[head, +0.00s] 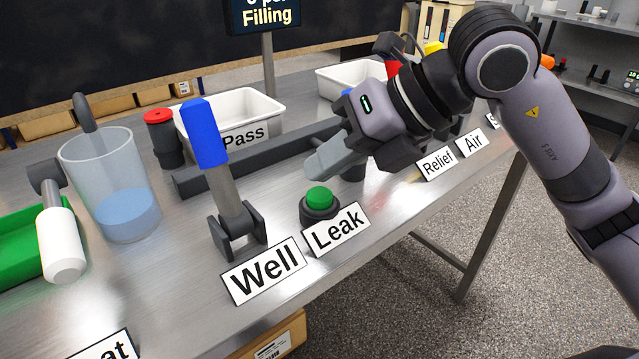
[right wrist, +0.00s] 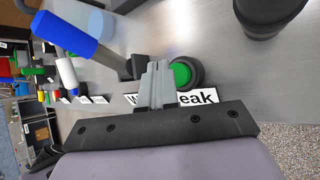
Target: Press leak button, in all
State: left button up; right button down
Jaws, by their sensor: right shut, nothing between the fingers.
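The leak button is a green cap (head: 320,197) in a black round base, behind the white "Leak" label (head: 336,229) on the metal table. The green cap also shows in the right wrist view (right wrist: 181,74), just right of my fingertips. My right gripper (head: 312,170) is shut and empty. In the head view its fingertips are above and behind the button, apart from it as far as I can tell. In the right wrist view the fingers (right wrist: 158,72) partly cover the "Leak" label. My left gripper is not in view.
A blue-handled lever (head: 205,135) stands left of the button behind the "Well" label (head: 264,272). A clear beaker (head: 108,180) with blue liquid, a black cup with a red top (head: 162,135) and a white "Pass" bin (head: 265,108) are farther left and back.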

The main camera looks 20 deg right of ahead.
aim_at(328, 193)
notch_tip(328, 193, up, 5)
jog(key=p, duration=0.4)
jog(key=shift+r, duration=0.1)
dwell(0.9)
